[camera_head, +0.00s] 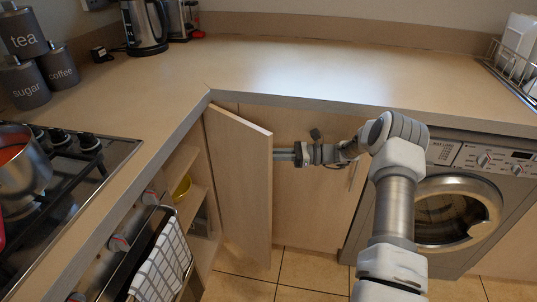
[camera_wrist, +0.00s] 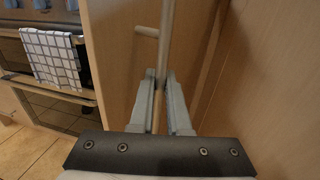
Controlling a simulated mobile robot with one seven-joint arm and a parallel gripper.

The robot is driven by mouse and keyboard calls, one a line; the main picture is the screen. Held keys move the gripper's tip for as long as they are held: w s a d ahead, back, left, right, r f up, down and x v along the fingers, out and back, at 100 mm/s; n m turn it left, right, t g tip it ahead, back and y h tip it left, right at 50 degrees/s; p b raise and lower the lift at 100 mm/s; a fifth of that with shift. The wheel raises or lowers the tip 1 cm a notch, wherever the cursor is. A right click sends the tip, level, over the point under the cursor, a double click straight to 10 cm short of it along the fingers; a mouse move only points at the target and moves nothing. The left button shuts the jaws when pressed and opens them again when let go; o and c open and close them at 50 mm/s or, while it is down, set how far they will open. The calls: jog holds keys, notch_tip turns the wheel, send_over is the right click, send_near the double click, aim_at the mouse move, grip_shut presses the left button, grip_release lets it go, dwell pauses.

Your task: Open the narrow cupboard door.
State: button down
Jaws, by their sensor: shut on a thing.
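The narrow cupboard door (camera_head: 238,185) is a pale wood panel in the inner corner under the worktop. It stands swung out, with open shelves showing to its left. In the wrist view the door (camera_wrist: 115,65) fills the area left of centre, and its metal bar handle (camera_wrist: 166,40) runs down between my fingers. My gripper (camera_head: 281,154) is at the right side of the door, and in the wrist view my gripper (camera_wrist: 161,84) is shut on the handle. The handle is hidden behind the door edge in the head view.
A wide cupboard front (camera_head: 315,205) is behind my gripper, with a washing machine (camera_head: 460,205) to the right. At left are the oven with a checked towel (camera_head: 162,265) and the hob (camera_head: 70,165). A yellow bowl (camera_head: 181,188) sits on a shelf. Tiled floor (camera_head: 310,268) is clear below.

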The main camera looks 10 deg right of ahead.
jog(key=c, duration=0.9)
grip_release()
jog(key=shift+a, duration=0.1)
